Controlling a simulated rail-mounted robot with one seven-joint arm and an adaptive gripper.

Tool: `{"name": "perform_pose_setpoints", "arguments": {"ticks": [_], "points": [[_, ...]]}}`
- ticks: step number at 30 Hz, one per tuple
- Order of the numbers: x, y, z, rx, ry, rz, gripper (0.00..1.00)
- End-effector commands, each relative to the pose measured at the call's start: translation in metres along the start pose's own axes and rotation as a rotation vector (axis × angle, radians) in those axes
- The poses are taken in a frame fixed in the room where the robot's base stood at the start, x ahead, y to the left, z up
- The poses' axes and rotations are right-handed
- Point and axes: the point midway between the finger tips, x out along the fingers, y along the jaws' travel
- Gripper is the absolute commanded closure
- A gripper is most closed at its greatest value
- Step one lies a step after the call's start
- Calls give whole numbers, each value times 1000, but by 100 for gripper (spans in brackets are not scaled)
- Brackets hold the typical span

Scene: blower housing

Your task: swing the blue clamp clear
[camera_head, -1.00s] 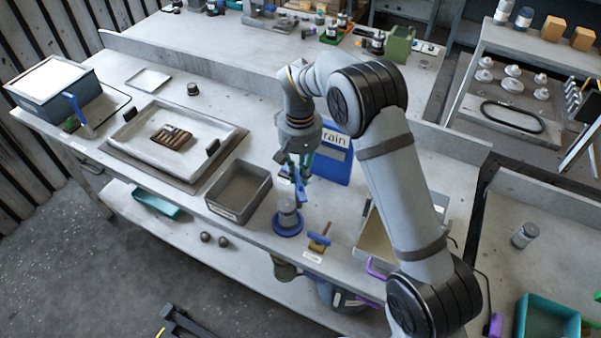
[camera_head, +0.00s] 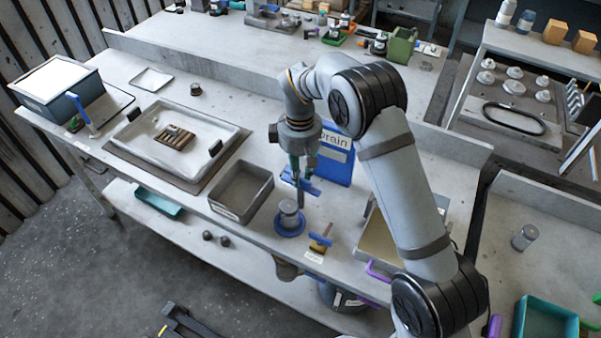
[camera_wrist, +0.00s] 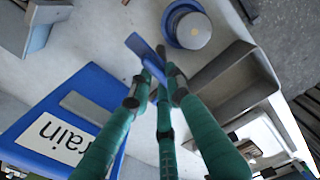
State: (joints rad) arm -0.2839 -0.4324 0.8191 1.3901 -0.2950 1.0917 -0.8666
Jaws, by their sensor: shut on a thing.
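The blue clamp (camera_head: 313,189) is a flat blue bar just behind the grey cylindrical housing (camera_head: 289,208), which stands upright in a blue ring (camera_head: 288,228). My gripper (camera_head: 299,177) points down from above and is shut on the clamp. In the wrist view, the teal fingers of my gripper (camera_wrist: 157,78) close around the blue clamp (camera_wrist: 141,47), and its flat end sticks out beyond them. The housing's round top (camera_wrist: 192,30) lies just past that end, apart from it in the picture. The fingers hide the clamp's middle and whatever carries it.
An open grey bin (camera_head: 241,190) stands left of the housing. A small brown block with a blue bar (camera_head: 320,243) sits to the right. Bench surface is bare between them.

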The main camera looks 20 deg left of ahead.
Motion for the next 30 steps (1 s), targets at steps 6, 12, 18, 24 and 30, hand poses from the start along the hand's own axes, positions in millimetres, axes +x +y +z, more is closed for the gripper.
{"name": "perform_pose_setpoints", "arguments": {"ticks": [6,12,18,24,30], "points": [[0,0,0,-45,1,1,100],[0,0,-1,-55,1,1,100],[0,0,-1,-54,1,1,100],[0,0,0,-53,1,1,74],[0,0,0,-53,0,0,64]]}}
